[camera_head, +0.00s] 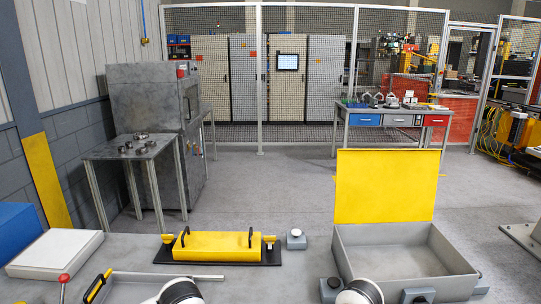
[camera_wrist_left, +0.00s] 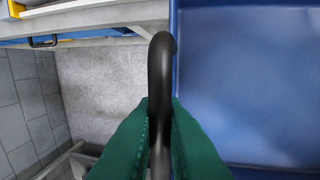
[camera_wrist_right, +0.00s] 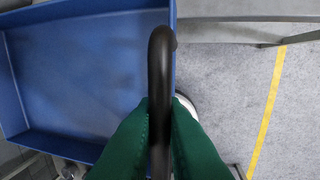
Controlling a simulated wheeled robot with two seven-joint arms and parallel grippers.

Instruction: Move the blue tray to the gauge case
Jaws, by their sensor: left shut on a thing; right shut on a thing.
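The blue tray (camera_wrist_left: 250,85) fills the right side of the left wrist view. It also fills the left of the right wrist view (camera_wrist_right: 85,75), and the part I see is empty. My left gripper (camera_wrist_left: 160,125) has its green fingers shut on a black handle at one side of the tray. My right gripper (camera_wrist_right: 160,125) is shut on the black handle at the opposite side. Neither gripper nor this tray can be made out in the head view. An open grey case (camera_head: 405,262) with a raised yellow lid (camera_head: 385,186), seemingly the gauge case, stands at the right there, looking empty.
A yellow block with black handles (camera_head: 218,245) lies left of the case, beside a small grey button box (camera_head: 296,239). A white-topped box (camera_head: 55,252) and a blue box (camera_head: 18,232) are at the left. A workbench (camera_head: 390,120) stands farther back; open floor lies between.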

